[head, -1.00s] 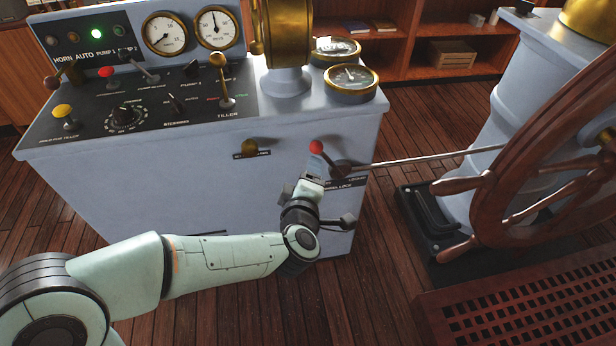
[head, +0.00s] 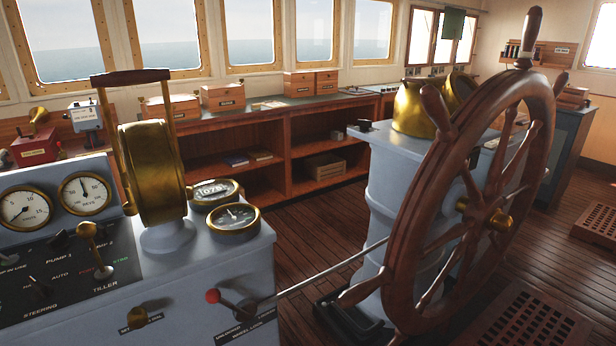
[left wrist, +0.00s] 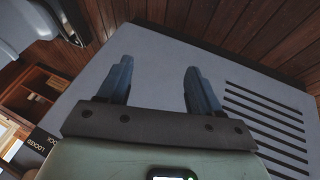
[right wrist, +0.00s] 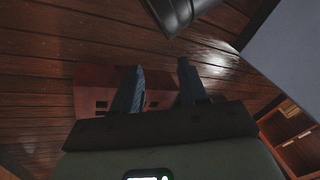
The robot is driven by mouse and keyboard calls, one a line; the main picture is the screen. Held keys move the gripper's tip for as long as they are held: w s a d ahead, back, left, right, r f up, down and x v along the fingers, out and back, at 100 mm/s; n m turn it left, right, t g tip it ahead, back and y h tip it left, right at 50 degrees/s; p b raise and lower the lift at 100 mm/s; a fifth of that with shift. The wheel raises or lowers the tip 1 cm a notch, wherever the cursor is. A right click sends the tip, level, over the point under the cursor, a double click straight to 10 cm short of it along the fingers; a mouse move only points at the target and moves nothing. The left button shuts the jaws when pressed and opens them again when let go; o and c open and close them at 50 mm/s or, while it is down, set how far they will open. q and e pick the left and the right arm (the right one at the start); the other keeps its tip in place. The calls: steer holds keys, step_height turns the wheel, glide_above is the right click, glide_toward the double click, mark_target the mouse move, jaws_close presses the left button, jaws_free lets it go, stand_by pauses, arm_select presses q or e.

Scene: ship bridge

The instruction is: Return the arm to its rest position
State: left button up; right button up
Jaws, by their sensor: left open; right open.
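Neither of my arms shows in the head view. In the left wrist view my left gripper (left wrist: 158,85) is open and empty, with its two fingers apart in front of the console's pale side panel (left wrist: 150,45). A slotted vent and part of a "LOCKED" label show there. In the right wrist view my right gripper (right wrist: 158,85) is open and empty above the plank floor (right wrist: 60,50). The red-knobbed wheel lock lever (head: 213,296) is on the console front in the head view, with its rod running right toward the ship's wheel (head: 400,240).
The grey console (head: 185,290) carries gauges, tiller levers and a brass telegraph (head: 152,170). The wheel's pale pedestal (head: 385,200) stands to the right. Wooden shelves (head: 290,150) line the back. Plank floor is open between console and shelves. A grating (head: 530,320) lies at lower right.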

arm_select(q)
steer(key=s+d+f+m+g+h, duration=0.25)
steer(key=s+f, duration=0.45)
steer(key=s, duration=0.4)
steer(key=s+d+r+g+p, duration=0.2)
steer(key=s+r+p, duration=0.2)
steer(key=r+p, duration=0.6)
steer(key=s+d+r+g+p, duration=0.2)
steer(key=s+r+p, duration=0.2)
steer(key=r+p, duration=0.6)
steer(key=shift+s+r+h, duration=0.3)
steer(key=shift+h, duration=0.05)
arm_select(e)
steer(key=s+a+r+g, duration=0.1)
steer(key=s+r, duration=0.2)
steer(key=r, duration=0.4)
steer(key=s+a+r+g+y, duration=0.1)
steer(key=s+a+r, duration=0.1)
steer(key=r, duration=0.4)
steer(key=s+a+r+n+g, duration=0.1)
steer(key=s+a+r+g, duration=0.1)
steer(key=s+r, duration=0.3)
step_height(320, 180, up, 3)
steer(key=shift+f+y, duration=0.15)
steer(key=shift+y, duration=0.15)
arm_select(q)
steer(key=shift+d+g, duration=0.1)
steer(key=shift+g, duration=0.15)
arm_select(e)
steer(key=shift+s+a, duration=0.1)
